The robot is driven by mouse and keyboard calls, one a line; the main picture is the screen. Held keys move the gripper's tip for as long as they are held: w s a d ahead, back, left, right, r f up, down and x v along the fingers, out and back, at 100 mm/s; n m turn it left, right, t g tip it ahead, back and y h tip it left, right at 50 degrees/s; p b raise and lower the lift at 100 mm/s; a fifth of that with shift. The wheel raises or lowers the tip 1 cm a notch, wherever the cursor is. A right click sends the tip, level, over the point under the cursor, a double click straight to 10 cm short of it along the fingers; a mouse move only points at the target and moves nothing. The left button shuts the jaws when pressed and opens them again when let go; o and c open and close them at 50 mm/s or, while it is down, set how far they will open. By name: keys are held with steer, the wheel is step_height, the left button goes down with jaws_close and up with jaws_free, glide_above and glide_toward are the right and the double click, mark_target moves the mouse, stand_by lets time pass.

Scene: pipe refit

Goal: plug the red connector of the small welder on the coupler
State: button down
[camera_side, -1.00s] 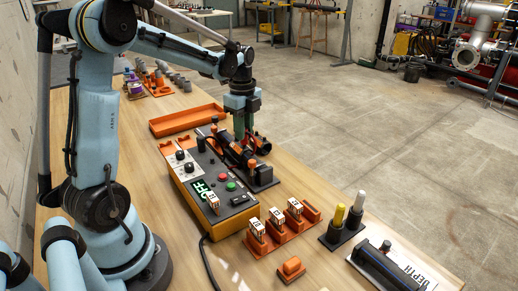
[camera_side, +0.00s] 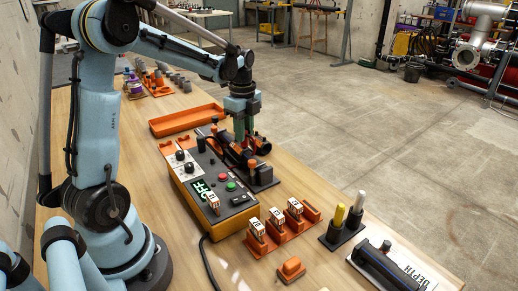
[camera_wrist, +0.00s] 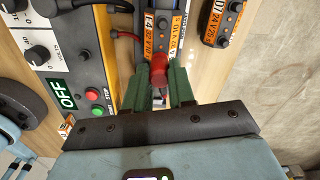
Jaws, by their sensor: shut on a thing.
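The welder box (camera_side: 200,185), black-topped with a yellow-orange side and a green OFF display, stands on the bench. In the wrist view my green fingers (camera_wrist: 160,90) are shut on the red connector (camera_wrist: 159,68), which is upright over a dark coupler (camera_wrist: 150,35) with orange and white labels. Whether the connector touches the coupler's terminal cannot be told. The fingertips are partly hidden in the side view.
A second labelled coupler (camera_wrist: 222,22) lies to the right in the wrist view. An orange tray (camera_side: 188,120) lies behind the welder. Orange holders (camera_side: 285,228) with labelled blocks and a marker stand (camera_side: 342,232) are in front right. A black cable runs along the bench.

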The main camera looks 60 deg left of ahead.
steer(key=shift+f, duration=0.3)
stand_by(0.4)
steer(key=c, duration=0.7)
jaws_free()
steer(key=shift+r, duration=3.8)
steer(key=s+d+f+n+t, duration=0.1)
steer(key=s+d+n+t, duration=0.1)
steer(key=d+n, duration=0.3)
steer(key=s+d+n+t, duration=0.2)
steer(key=s+d+n, duration=0.1)
steer(key=d+n, duration=0.2)
steer(key=s+d+f+n+t, duration=0.1)
steer(key=s+d+n+t, duration=0.2)
steer(key=d+n, duration=0.2)
steer(key=shift+s+d+f, duration=0.15)
steer(key=shift+d+f, duration=0.05)
steer(key=shift+d, duration=0.6)
steer(key=shift+s+d+f, duration=0.15)
steer(key=shift+d, duration=0.6)
